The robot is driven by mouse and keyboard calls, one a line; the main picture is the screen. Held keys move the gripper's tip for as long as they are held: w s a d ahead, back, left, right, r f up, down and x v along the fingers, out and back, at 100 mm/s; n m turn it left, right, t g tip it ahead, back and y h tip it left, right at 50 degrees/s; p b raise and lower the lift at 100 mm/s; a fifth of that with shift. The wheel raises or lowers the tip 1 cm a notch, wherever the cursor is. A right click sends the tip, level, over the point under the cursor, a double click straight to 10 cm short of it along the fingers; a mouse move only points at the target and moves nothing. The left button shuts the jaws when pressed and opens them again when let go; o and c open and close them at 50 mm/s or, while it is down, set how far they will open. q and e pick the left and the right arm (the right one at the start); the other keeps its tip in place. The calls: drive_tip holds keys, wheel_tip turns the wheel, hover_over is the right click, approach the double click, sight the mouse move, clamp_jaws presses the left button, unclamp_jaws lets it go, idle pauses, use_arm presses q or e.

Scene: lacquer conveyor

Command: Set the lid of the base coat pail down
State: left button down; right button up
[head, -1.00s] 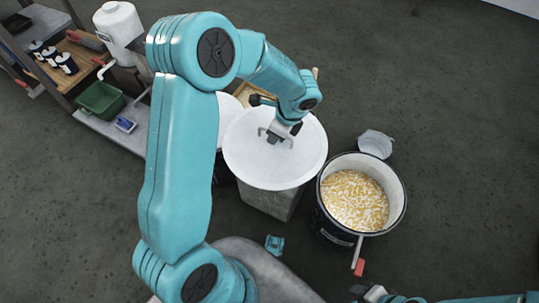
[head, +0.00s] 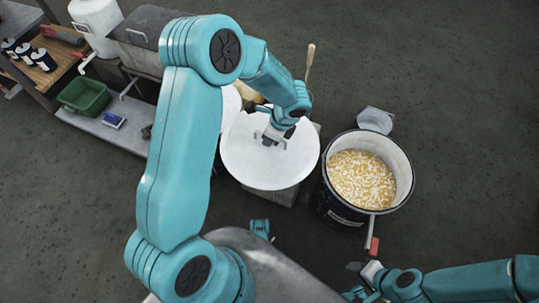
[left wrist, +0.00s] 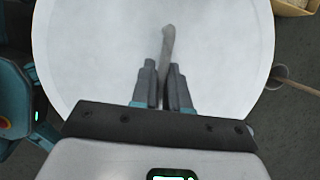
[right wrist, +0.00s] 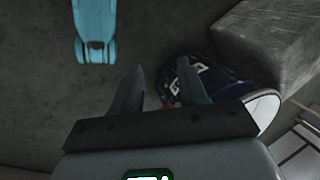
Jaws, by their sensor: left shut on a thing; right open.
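The lid is a wide white disc (head: 250,165) in the middle of the head view. My left gripper (head: 274,138) is shut on its handle from above; in the left wrist view the fingers (left wrist: 165,82) close around the upright grip (left wrist: 168,45). The lid hangs over or rests on a grey block (head: 279,195); I cannot tell which. An open dark pail (head: 340,212) with yellow and white flakes stands right of it; its label shows in the right wrist view (right wrist: 196,70). My right gripper (head: 360,272) is open and empty, near a red-ended handle (head: 374,247) on the pail's front.
Another white round top (head: 230,105) and a wooden stick (head: 309,62) are behind the lid. A shelf at left holds a green bin (head: 84,96) and several dark cans. Floor at right is free.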

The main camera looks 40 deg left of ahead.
use_arm(q)
wheel_tip(320, 180, down, 6)
drive_tip(key=shift+b, duration=0.85)
wheel_tip(320, 180, down, 4)
drive_tip(key=shift+r+b, duration=0.15)
drive_tip(key=shift+b, duration=0.75)
drive_tip(key=shift+f, duration=0.35)
drive_tip(key=shift+r, duration=0.15)
use_arm(e)
drive_tip(key=shift+t, duration=0.3)
drive_tip(key=f, duration=0.1)
drive_tip(key=w+f, duration=0.1)
drive_tip(key=d+f, duration=0.1)
drive_tip(key=f, duration=0.1)
drive_tip(key=shift+w+d, duration=0.1)
drive_tip(key=shift+w, duration=0.05)
use_arm(q)
drive_tip(key=shift+f, duration=0.2)
drive_tip(key=c, duration=1.1)
unclamp_jaws()
use_arm(e)
drive_tip(key=shift+w+f, duration=0.1)
drive_tip(key=shift+f, duration=0.05)
use_arm(q)
drive_tip(key=shift+r, duration=0.1)
